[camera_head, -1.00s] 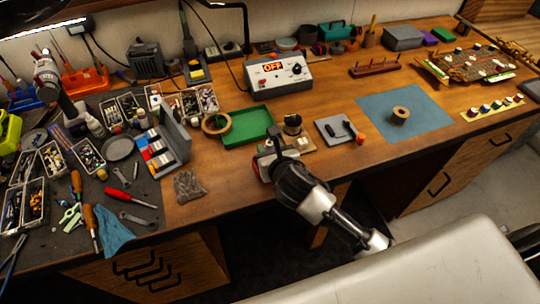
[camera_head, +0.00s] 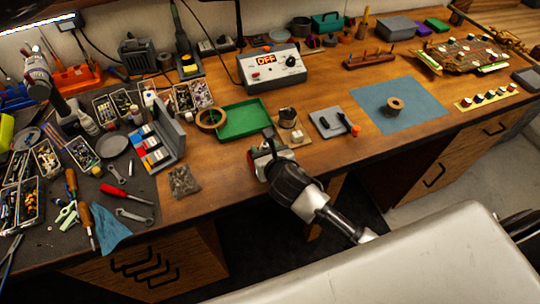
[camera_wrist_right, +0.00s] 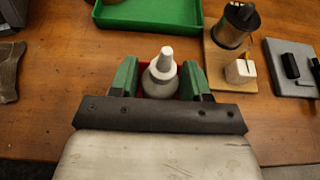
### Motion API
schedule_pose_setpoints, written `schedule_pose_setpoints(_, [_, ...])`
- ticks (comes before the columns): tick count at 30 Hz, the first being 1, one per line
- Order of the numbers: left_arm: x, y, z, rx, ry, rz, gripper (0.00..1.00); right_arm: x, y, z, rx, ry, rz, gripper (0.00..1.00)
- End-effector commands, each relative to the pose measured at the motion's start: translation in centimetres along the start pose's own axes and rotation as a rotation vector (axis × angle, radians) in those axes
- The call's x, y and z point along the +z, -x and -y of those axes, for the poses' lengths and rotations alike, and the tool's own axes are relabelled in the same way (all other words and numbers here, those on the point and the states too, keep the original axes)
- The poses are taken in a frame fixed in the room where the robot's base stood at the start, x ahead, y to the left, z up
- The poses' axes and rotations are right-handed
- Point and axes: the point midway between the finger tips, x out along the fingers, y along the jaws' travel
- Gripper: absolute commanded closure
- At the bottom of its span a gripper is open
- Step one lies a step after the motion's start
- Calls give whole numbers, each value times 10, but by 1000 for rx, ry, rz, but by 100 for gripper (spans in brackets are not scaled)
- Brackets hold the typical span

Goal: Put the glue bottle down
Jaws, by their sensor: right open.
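The glue bottle (camera_wrist_right: 160,76), pale grey with a white nozzle, stands upright in the right wrist view, between the two green fingers of my right gripper (camera_wrist_right: 168,78). The fingers are open around it, one on each side. The bottle's lower part is hidden by the gripper's dark front bar. In the head view my right gripper (camera_head: 262,158) is over the front edge of the wooden bench (camera_head: 225,180); I cannot make out the bottle there. My left gripper is not in view.
A green tray (camera_head: 243,120) lies just behind the gripper. A metal cup (camera_head: 288,118) on a small wooden board and a grey plate (camera_head: 328,122) are to its right.

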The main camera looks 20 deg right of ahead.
Motion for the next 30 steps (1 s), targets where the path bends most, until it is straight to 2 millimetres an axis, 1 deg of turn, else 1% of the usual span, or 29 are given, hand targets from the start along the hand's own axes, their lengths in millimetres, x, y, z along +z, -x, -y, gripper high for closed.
schedule_pose_setpoints(5, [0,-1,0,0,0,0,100,-2,23,0,2,2,-1,53])
schedule_pose_setpoints(12, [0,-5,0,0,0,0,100,-2,74,0,3,2,-1,53])
schedule_pose_setpoints(15, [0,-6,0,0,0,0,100,-1,93,0,2,0,0,53])
schedule_pose_setpoints(18, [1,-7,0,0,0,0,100,-1,106,0,1,1,-1,53])
schedule_pose_setpoints(23, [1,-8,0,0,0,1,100,-1,118,0,0,1,-1,53])
schedule_pose_setpoints(30, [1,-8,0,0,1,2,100,0,120,0,0,1,-1,53])
